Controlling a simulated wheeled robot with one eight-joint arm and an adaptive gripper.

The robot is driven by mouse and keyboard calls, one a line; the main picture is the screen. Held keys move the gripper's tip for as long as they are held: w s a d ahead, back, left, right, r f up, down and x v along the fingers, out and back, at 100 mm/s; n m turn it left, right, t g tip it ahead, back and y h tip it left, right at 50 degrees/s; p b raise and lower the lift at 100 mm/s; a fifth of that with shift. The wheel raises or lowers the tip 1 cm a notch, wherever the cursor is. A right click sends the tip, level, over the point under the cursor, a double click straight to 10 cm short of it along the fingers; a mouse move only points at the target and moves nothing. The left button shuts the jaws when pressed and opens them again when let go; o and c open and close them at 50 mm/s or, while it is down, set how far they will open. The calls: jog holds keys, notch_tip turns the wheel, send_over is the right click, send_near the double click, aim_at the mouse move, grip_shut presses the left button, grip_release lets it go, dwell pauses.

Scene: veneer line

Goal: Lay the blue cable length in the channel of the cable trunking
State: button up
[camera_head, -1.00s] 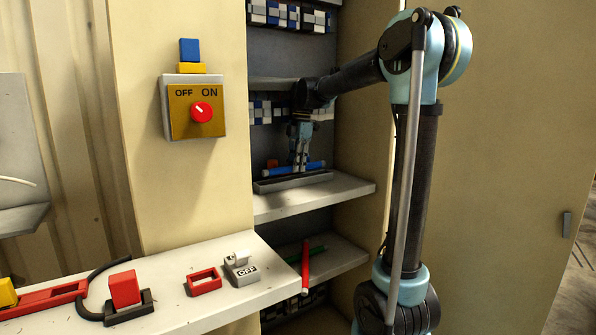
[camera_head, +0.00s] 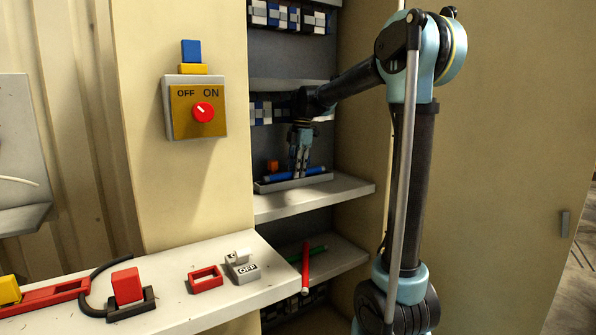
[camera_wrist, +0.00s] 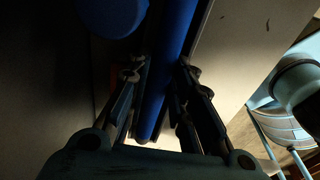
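The blue cable length (camera_head: 312,171) lies lengthwise along the grey cable trunking (camera_head: 290,185) on the upper white shelf. It looks down at the channel, but whether it rests fully on the floor of the channel is hard to see. My gripper (camera_head: 299,174) points down over the middle of the cable. The fingers hide part of the cable and channel.
An orange block (camera_head: 272,165) stands behind the trunking. Cabinet walls flank the shelf. A red rod (camera_head: 305,270) and a green rod (camera_head: 319,250) lie on the lower shelf. A switch box (camera_head: 194,110) is on the left wall; the front ledge (camera_head: 185,300) holds several small parts.

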jog(key=shift+o, duration=0.7)
jog(key=shift+s+d+f, duration=0.1)
jog(key=shift+s+f, duration=0.15)
jog(key=shift+f, duration=0.05)
jog(key=shift+w+f, duration=0.25)
jog(key=shift+w, duration=0.05)
jog(key=shift+r, duration=0.1)
jog(key=shift+r, duration=0.1)
notch_tip(320, 180, up, 13)
jog(key=d, duration=0.1)
jog(key=s+d+f+m+t, duration=0.1)
jog(key=s+d+f+m, duration=1.1)
jog(key=s, duration=0.3)
jog(key=s+d+f+m, duration=0.3)
jog(key=s+f+m, duration=0.1)
jog(key=f, duration=0.3)
jog(key=s+d+f+m+t, duration=0.1)
jog(key=s+d+f+m, duration=0.1)
jog(key=s+f+m, duration=0.2)
jog(key=s+d+f+m+h, duration=0.1)
jog(key=s+d+f+m, duration=0.2)
jog(key=s+f, duration=0.5)
notch_tip(320, 180, down, 3)
jog(key=shift+s+d+m+t, duration=0.35)
jog(key=shift+s+m+t, duration=0.05)
jog(key=shift+m, duration=0.4)
